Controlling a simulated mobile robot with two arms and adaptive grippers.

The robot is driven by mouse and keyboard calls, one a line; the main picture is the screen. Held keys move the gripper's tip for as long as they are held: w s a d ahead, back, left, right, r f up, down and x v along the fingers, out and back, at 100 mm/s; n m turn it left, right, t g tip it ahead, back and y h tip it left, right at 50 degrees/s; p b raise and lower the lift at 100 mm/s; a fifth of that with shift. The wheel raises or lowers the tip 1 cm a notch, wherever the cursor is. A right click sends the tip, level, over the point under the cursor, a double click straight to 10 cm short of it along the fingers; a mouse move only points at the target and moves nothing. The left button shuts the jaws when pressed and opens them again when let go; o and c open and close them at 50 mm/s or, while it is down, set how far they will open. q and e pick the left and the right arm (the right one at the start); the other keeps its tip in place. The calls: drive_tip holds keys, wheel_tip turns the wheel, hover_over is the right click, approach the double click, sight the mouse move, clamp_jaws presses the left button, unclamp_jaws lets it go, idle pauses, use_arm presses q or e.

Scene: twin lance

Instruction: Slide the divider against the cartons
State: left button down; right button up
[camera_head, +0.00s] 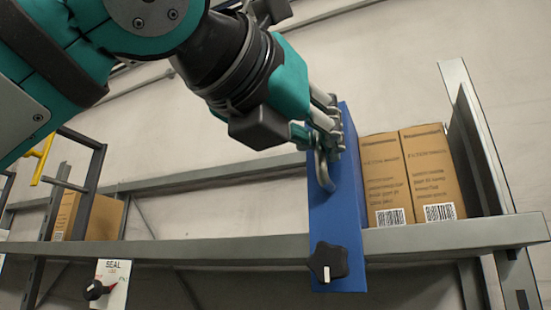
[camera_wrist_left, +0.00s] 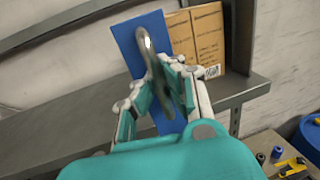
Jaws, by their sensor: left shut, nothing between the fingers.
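The blue divider (camera_head: 338,230) stands upright on the grey shelf, with a metal loop handle (camera_head: 322,170) on its face and a black knob (camera_head: 328,262) at its lower front. Two brown cartons (camera_head: 385,180) (camera_head: 432,172) stand side by side just right of it. I cannot tell whether divider and cartons touch. In the left wrist view, the divider (camera_wrist_left: 135,45) and handle (camera_wrist_left: 148,50) lie just beyond the fingers (camera_wrist_left: 165,88). My right gripper is not in view.
A grey upright end panel (camera_head: 480,135) stands right of the cartons. Another carton (camera_head: 97,217) sits far left behind a dark frame. A SEAL tag (camera_head: 114,275) with a black knob hangs on the shelf front.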

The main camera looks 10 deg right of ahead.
use_arm(q)
drive_tip(key=shift+s+d+f, duration=0.1)
drive_tip(key=shift+s+d, duration=0.5)
drive_tip(key=shift+d, duration=0.2)
drive_tip(key=c, duration=2)
unclamp_jaws()
drive_tip(key=shift+c, duration=0.2)
drive_tip(key=o, duration=0.7)
drive_tip(key=shift+s, duration=0.15)
drive_tip(key=shift+c, duration=0.2)
drive_tip(key=shift+a, duration=0.15)
drive_tip(key=v, duration=1.1)
drive_tip(key=shift+s+a, duration=0.2)
drive_tip(key=shift+s, duration=0.1)
